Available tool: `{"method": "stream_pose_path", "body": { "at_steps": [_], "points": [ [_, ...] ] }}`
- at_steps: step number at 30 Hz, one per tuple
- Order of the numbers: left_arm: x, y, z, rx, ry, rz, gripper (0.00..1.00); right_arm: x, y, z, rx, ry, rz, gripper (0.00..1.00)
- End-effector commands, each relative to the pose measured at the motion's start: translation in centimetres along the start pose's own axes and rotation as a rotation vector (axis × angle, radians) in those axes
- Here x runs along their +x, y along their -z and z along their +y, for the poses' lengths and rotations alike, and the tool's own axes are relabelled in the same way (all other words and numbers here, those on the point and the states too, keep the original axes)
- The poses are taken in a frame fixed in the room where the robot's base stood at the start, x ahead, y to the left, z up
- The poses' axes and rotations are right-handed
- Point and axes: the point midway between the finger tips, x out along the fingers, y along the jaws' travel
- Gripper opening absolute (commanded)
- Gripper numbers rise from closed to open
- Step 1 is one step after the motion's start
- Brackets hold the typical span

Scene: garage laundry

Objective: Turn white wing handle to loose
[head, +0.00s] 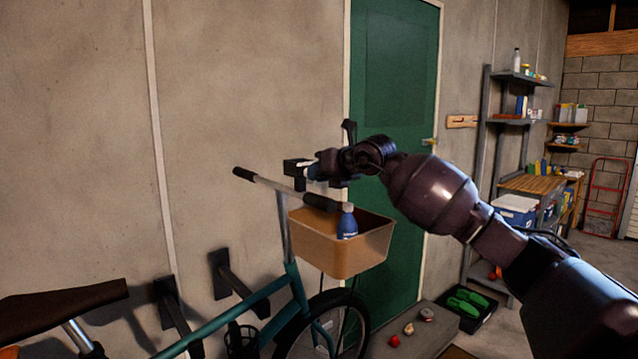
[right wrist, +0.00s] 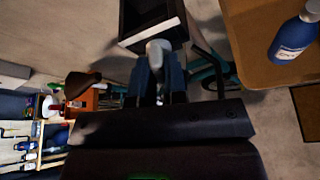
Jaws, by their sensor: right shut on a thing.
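The white wing handle (right wrist: 157,52) shows in the right wrist view as a pale rounded lever below a black, white-edged box (right wrist: 152,36). My right gripper (right wrist: 158,82) has its two blue-grey fingers on either side of the handle and is shut on it. In the head view my right gripper (head: 313,172) reaches in from the right, above the bicycle's handlebar, at a small black box (head: 296,173). The handle itself is too small and covered to make out there. My left gripper is in neither view.
A teal bicycle (head: 292,280) with a tan basket (head: 335,262) stands below my right arm. A blue bottle (head: 347,224) stands in the basket. Behind are a bare wall and a green door (head: 394,110). Shelves (head: 515,122) stand at the right.

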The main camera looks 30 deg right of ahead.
Motion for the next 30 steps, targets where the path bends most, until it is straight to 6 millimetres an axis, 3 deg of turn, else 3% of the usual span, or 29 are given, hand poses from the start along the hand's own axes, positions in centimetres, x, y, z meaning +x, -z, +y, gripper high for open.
{"method": "stream_pose_path", "body": {
  "at_steps": [15,30],
  "points": [
    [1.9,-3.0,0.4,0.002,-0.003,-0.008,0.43,0.2,0.4,0.1,-0.287,0.12,0.005,0.0],
    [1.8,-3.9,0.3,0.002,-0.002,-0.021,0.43,0.1,0.2,0.2,-0.329,0.135,0.005,0.0]
  ]
}}
